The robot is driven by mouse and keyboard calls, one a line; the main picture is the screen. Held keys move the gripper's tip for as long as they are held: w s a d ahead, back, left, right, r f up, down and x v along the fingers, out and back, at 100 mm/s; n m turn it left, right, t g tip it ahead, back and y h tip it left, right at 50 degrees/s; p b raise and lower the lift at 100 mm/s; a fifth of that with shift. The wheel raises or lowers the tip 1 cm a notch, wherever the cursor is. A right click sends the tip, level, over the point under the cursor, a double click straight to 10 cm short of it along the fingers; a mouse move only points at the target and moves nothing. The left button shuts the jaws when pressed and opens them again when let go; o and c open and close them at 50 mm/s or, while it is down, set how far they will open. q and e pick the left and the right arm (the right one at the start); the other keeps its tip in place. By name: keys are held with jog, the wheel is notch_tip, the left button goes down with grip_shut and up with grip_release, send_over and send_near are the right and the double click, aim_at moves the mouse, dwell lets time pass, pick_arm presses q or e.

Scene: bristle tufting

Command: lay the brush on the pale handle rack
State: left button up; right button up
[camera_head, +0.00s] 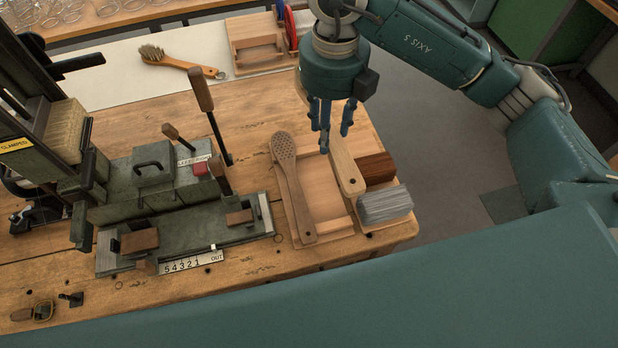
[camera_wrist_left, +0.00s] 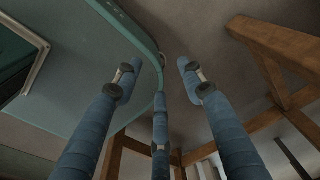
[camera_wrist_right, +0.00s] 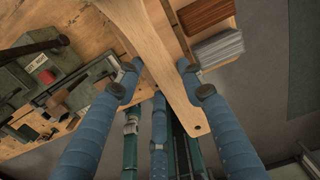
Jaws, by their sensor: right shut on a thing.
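A pale wooden brush (camera_head: 345,168) hangs in my right gripper (camera_head: 331,125), its handle end with a small hole toward the camera. In the right wrist view the pale wood (camera_wrist_right: 160,55) passes between the fingers of my right gripper (camera_wrist_right: 160,72), which is shut on it. No bristles show on it; its far end is mostly hidden behind the gripper. It is over the right part of the pale handle rack (camera_head: 322,182); I cannot tell whether they touch. A perforated paddle (camera_head: 290,180) lies on the rack's left part. My left gripper (camera_wrist_left: 160,75) is open and empty, away from the bench.
A dark red-brown block (camera_head: 377,168) and a grey block (camera_head: 385,206) sit right of the rack. A green machine (camera_head: 160,180) with upright levers stands on the left. A bristled brush (camera_head: 175,61) lies on the white mat (camera_head: 110,70) behind, beside a wooden holder (camera_head: 258,42).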

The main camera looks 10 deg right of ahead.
jog(key=shift+f+p, duration=1.4)
jog(key=shift+f, duration=8.6)
pick_arm(q)
jog(key=r, duration=0.2)
jog(key=shift+s+d+r, duration=0.25)
jog(key=shift+s+r, duration=0.1)
jog(key=shift+r, duration=0.05)
pick_arm(e)
jog(key=shift+f, duration=0.15)
jog(key=o, duration=1.2)
pick_arm(q)
jog(key=shift+a+f, duration=0.1)
jog(key=shift+f, duration=0.05)
